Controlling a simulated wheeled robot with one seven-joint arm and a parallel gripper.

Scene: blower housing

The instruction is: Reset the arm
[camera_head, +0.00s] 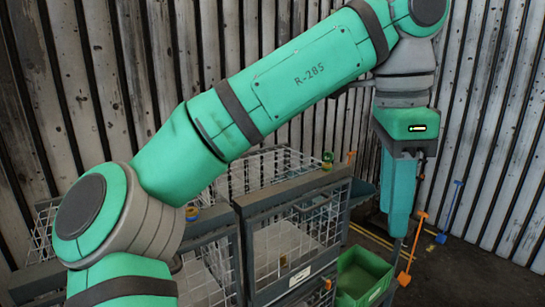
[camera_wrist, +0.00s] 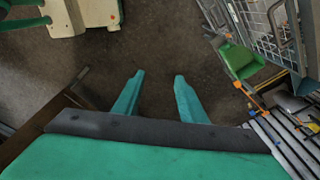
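My green arm crosses the head view from the lower left to the upper right, with its end hanging down on the right. My gripper (camera_head: 398,228) points down there, beside the wire cages. In the wrist view my gripper (camera_wrist: 159,77) shows two green fingers set apart, with only dark floor between them. It is open and holds nothing.
Metal wire cages (camera_head: 296,211) stand at the centre, partly behind my arm. A green bin (camera_head: 362,277) sits low beside them. Orange (camera_head: 413,250) and blue (camera_head: 448,212) shovels stand at the right. A corrugated wall (camera_head: 488,110) closes the back. Floor below the gripper is clear.

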